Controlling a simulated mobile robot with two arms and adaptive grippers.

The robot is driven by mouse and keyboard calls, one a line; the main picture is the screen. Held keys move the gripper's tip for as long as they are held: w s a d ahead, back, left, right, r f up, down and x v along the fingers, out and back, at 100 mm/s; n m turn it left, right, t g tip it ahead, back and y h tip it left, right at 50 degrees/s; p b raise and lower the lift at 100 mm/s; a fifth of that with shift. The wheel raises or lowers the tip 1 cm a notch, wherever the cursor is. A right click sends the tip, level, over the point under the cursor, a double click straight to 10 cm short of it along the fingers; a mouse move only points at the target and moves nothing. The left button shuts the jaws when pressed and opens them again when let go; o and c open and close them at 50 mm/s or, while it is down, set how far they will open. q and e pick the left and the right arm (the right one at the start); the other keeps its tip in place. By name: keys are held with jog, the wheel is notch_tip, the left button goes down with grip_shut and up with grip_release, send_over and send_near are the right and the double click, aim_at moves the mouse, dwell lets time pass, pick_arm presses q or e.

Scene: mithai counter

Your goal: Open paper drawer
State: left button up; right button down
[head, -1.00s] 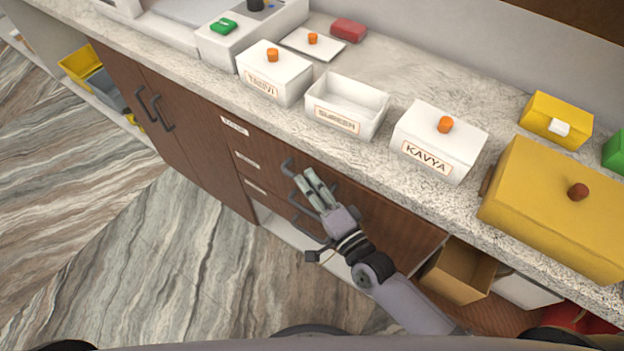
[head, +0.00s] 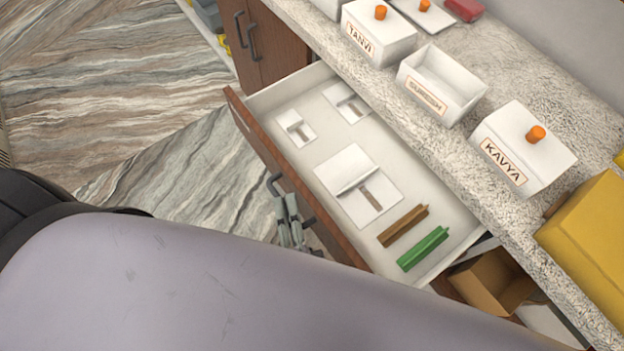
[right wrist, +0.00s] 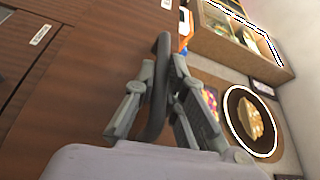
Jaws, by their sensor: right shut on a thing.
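The drawer (head: 252,104) stands pulled out from under the counter, with a brown wooden front and a pale inside. In it lie small white holders (head: 297,128), a larger white folded piece (head: 345,168), a brown bar (head: 403,226) and a green bar (head: 423,249). My right gripper (head: 289,213) is at the drawer front, shut on its dark handle (head: 274,183). In the right wrist view the handle (right wrist: 158,90) runs between the two fingers. Part of the drawer front is hidden behind my own grey body. My left gripper is not in view.
On the speckled counter (head: 400,115) stand white boxes labelled TANVI (head: 378,35), SURESH (head: 440,85) and KAVYA (head: 522,150), and a yellow box (head: 590,235). An open brown bin (head: 492,280) is below. Cabinet doors (head: 262,45) are beyond the drawer; the floor there is clear.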

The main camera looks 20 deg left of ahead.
jog(key=shift+s+a, duration=0.45)
jog(key=shift+s, duration=0.15)
jog(key=shift+s+a, duration=0.4)
jog(key=shift+s, duration=0.2)
jog(key=c, duration=1.6)
grip_release()
jog(key=shift+c, duration=0.2)
